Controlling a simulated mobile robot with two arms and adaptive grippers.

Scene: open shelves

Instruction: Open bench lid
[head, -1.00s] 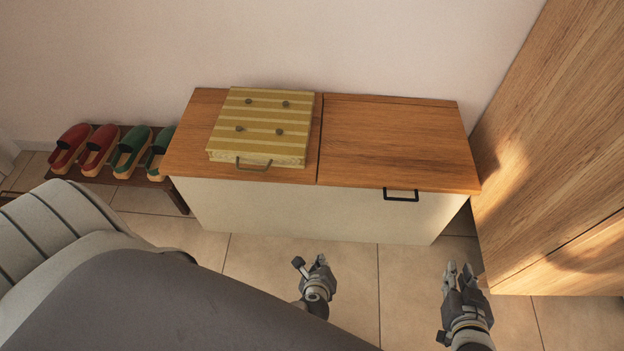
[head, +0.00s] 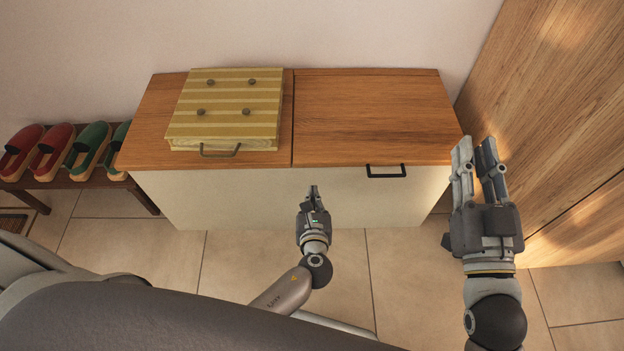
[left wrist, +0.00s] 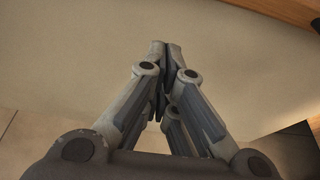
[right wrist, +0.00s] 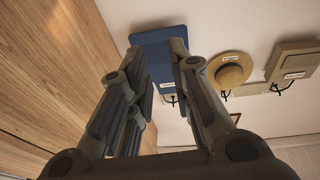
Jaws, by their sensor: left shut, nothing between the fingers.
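The bench (head: 200,196) has a white front and a wooden top with two lids. The right lid (head: 375,115) is closed and bare, with a black handle (head: 386,172) at its front edge. The left lid (head: 139,140) is closed, with a yellow striped box (head: 226,108) on it. My left gripper (head: 313,190) is shut and empty in front of the bench, left of the black handle. The left wrist view shows its fingers (left wrist: 166,48) together before the pale bench front (left wrist: 80,60). My right gripper (head: 475,143) is open and empty, raised right of the bench; its fingers (right wrist: 164,62) are apart.
A tall wooden cabinet (head: 550,120) stands close on the right. Red and green slippers (head: 88,148) sit on a low rack (head: 90,180) at left. A blue item (right wrist: 160,45), a straw hat (right wrist: 231,70) and a beige item (right wrist: 295,60) hang on the wall. Tiled floor is clear in front.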

